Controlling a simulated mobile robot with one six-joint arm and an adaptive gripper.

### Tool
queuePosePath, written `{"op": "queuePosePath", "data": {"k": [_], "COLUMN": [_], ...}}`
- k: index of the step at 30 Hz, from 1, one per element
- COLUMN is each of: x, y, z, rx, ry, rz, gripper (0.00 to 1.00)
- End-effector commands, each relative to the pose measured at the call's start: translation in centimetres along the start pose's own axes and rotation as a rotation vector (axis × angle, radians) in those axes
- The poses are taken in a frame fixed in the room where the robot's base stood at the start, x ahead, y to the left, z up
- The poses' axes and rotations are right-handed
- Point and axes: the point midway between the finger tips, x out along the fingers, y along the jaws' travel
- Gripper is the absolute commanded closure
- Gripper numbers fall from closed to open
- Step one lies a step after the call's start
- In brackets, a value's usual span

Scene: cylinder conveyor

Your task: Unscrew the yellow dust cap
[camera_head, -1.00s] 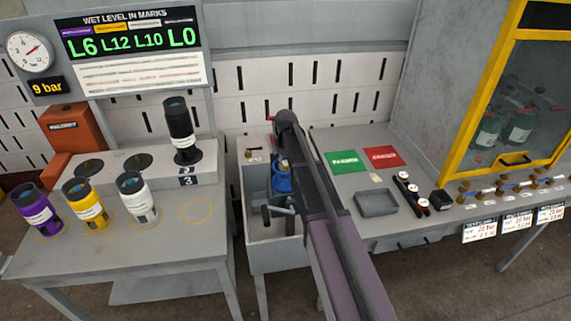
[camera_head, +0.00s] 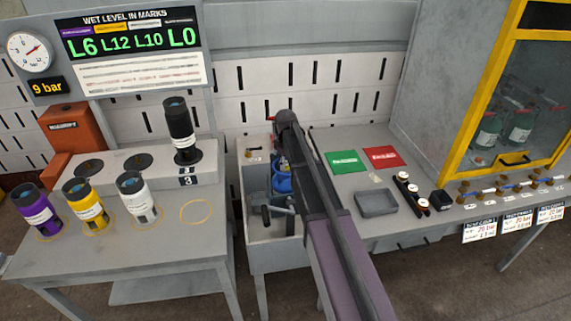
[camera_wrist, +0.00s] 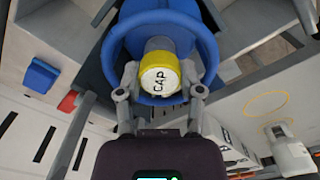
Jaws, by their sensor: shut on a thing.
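The yellow dust cap (camera_wrist: 160,75) shows in the wrist view, with a white end face marked "CAP". It sits at the middle of a blue cylinder top (camera_wrist: 163,22) with a round blue guard ring. My gripper (camera_wrist: 160,82) has one finger on each side of the cap and is shut on it. In the head view my arm reaches down into the grey trough, where part of the blue cylinder (camera_head: 283,183) shows. The cap and my fingertips are hidden there behind my arm.
A grey bench with a green card (camera_head: 345,162), a red card (camera_head: 381,157) and a grey tray (camera_head: 377,202) lies right of the trough (camera_head: 262,255). Purple, yellow (camera_head: 86,206) and white (camera_head: 138,198) canisters stand on the left table. A black canister (camera_head: 180,131) stands behind them.

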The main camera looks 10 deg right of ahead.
Motion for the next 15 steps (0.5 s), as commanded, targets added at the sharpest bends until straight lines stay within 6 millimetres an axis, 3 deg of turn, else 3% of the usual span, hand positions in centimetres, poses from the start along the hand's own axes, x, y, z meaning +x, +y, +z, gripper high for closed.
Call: {"op": "queuePosePath", "data": {"k": [15], "x": [-0.02], "y": [-0.02], "z": [0.06], "rx": [-0.385], "ry": [-0.001], "rz": [-0.001], "gripper": [1.00]}}
